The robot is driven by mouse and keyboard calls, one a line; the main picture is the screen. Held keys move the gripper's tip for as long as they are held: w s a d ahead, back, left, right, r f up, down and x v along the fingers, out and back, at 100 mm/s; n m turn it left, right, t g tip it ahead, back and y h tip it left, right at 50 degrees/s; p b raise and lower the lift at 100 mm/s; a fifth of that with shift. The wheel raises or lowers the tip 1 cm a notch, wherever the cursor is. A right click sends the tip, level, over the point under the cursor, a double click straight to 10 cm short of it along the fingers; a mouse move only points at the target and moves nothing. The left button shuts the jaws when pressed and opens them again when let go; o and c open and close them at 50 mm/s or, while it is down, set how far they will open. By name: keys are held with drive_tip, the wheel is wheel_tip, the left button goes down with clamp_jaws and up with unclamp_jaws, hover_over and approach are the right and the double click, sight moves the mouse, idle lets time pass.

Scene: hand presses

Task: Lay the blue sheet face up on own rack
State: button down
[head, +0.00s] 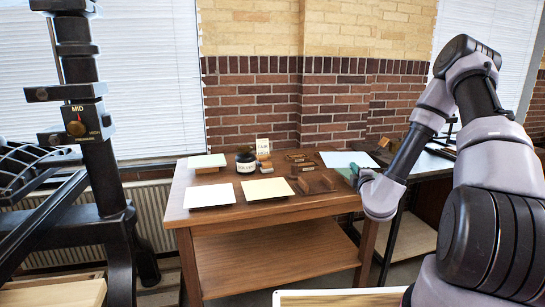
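A pale blue sheet (347,158) lies flat at the back right of the wooden table, near the wall. Its front right part is close to my gripper (352,172), which reaches in from the right, low over the table. The fingers are small and partly hidden by my wrist, so I cannot tell whether they are open, shut or touching the sheet. A white sheet (209,195), a cream sheet (267,188) and a pale greenish sheet (206,161) sit on low dark supports. I cannot tell which rack belongs to the blue sheet.
A dark ink jar (246,161), a small card (263,147) and several wooden blocks (301,162) stand mid-table. A black press (85,130) rises at the left. A second bench (428,165) adjoins at the right. Bare tabletop (240,217) shows along the front edge.

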drive_tip(key=shift+w+r, duration=0.45)
drive_tip(key=shift+w, duration=0.35)
drive_tip(key=shift+w+r, duration=0.4)
drive_tip(key=shift+w, duration=0.35)
drive_tip(key=shift+w+r, duration=0.45)
drive_tip(key=shift+w, duration=0.35)
